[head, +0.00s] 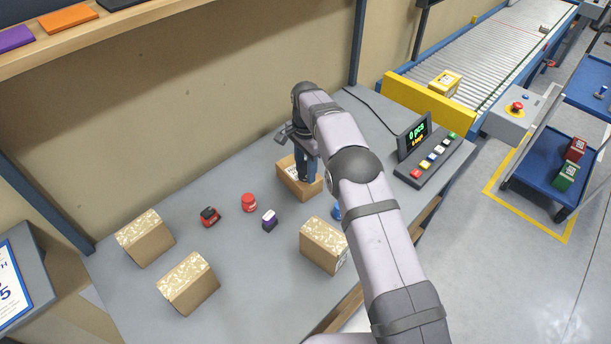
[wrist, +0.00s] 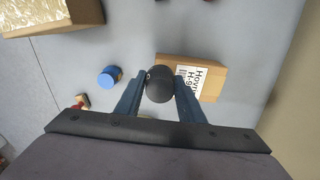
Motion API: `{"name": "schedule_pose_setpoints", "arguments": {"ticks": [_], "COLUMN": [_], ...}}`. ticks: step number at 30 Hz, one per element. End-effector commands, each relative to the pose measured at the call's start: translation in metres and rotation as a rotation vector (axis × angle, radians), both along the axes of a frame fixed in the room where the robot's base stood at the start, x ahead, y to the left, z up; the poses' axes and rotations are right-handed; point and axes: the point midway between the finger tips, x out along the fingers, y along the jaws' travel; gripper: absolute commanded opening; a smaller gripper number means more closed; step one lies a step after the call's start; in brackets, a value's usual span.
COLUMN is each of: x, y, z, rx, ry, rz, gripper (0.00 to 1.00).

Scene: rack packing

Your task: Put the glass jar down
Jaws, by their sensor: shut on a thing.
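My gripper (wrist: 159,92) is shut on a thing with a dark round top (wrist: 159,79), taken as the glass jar. Only this top shows clearly between the two blue fingers in the wrist view; its glass body does not show. It overlaps the left edge of a cardboard box with a white label (wrist: 212,78) in that view. In the head view my gripper (head: 305,176) points down at the same cardboard box (head: 291,184), and the jar cannot be made out. Whether the jar touches the box or table cannot be told.
A blue round item (wrist: 110,76) stands close by. Sealed boxes (head: 324,246), (head: 188,283), (head: 146,238) stand on the grey table (head: 250,265). A red jar (head: 249,202), a red-black item (head: 209,216) and a purple-white item (head: 269,219) stand between. A button console (head: 430,160) is at right.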

Motion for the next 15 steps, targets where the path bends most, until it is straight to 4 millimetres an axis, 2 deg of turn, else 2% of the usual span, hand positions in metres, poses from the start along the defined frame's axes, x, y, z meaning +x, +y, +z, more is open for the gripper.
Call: {"name": "schedule_pose_setpoints", "arguments": {"ticks": [4,12,15], "x": [0.0,0.0,0.0], "y": [0.0,0.0,0.0], "z": [-0.007,-0.035,-0.037], "rx": [0.0,-0.001,0.0], "ry": [0.001,0.001,0.0], "rz": [0.0,0.0,0.0], "gripper": [0.1,0.1,0.1]}}
